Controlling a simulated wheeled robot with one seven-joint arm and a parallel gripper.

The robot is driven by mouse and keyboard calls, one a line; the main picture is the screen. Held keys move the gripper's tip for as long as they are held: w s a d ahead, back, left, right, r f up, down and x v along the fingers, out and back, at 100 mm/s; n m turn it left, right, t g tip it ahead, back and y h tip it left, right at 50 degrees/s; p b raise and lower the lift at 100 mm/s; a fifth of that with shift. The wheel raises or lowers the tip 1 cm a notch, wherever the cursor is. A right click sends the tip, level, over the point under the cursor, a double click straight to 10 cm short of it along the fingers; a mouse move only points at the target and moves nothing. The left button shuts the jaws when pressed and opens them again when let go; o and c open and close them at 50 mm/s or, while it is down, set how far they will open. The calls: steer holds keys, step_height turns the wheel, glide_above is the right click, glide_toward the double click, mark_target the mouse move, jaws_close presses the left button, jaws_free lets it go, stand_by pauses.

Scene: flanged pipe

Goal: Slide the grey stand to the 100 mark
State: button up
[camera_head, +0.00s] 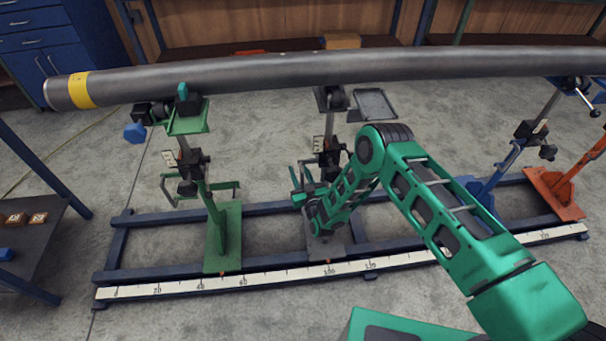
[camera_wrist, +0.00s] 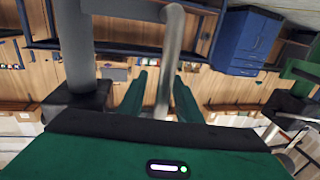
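The grey stand is in the middle of the rail frame, its base plate (camera_head: 325,250) on the rails and its post upright under the pipe. A small red pointer at the base's front edge is at about the 100 mark on the white scale (camera_head: 329,270). My gripper (camera_head: 306,180) is low beside the stand's post, at its handle. In the wrist view my gripper (camera_wrist: 160,85) has its two green fingers apart, with a grey handle bar (camera_wrist: 170,60) between them. A gap shows left of the bar; contact on the right is unclear. My arm hides part of the stand.
A long grey pipe (camera_head: 240,76) with a yellow band lies across the stands. A green stand (camera_head: 224,240) is to the left; blue (camera_head: 480,190) and orange (camera_head: 555,190) stands are to the right. A dark table (camera_head: 30,225) is at far left.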

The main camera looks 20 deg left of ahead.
steer(key=shift+s+f, duration=0.15)
steer(key=shift+s+d, duration=0.15)
steer(key=shift+s, duration=0.05)
steer(key=v, duration=1)
steer(key=shift+d, duration=0.1)
steer(key=shift+s+f, duration=0.1)
